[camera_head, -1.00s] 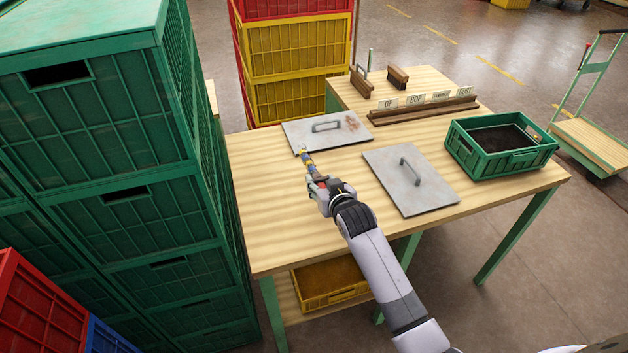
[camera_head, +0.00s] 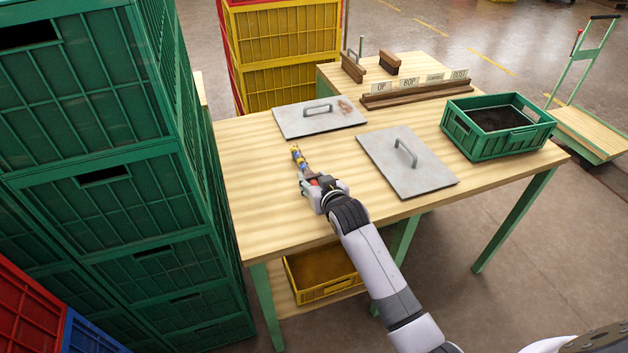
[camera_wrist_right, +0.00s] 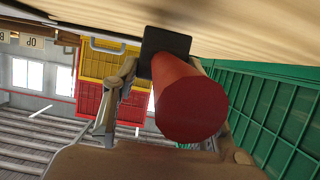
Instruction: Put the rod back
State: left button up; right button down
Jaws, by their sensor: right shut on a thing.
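My right gripper (camera_head: 307,180) is shut on a rod (camera_head: 298,159) above the near left part of the wooden table (camera_head: 252,190). My left gripper is not in view.
Two grey plates with handles lie on the table, one behind the rod (camera_head: 345,121) and one to its right (camera_head: 400,175). A green crate (camera_head: 487,149) with dark contents stands at the right. Stacked green crates (camera_head: 95,210) rise at the left. A labelled wooden rack (camera_head: 415,96) is at the back.

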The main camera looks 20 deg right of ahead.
jog(key=shift+f+b, duration=0.35)
jog(key=shift+f, duration=0.2)
jog(key=c, duration=1)
grip_release()
jog(key=shift+o, duration=0.6)
jog(key=shift+f, duration=0.2)
jog(key=v, duration=1.2)
jog(key=shift+r, duration=0.2)
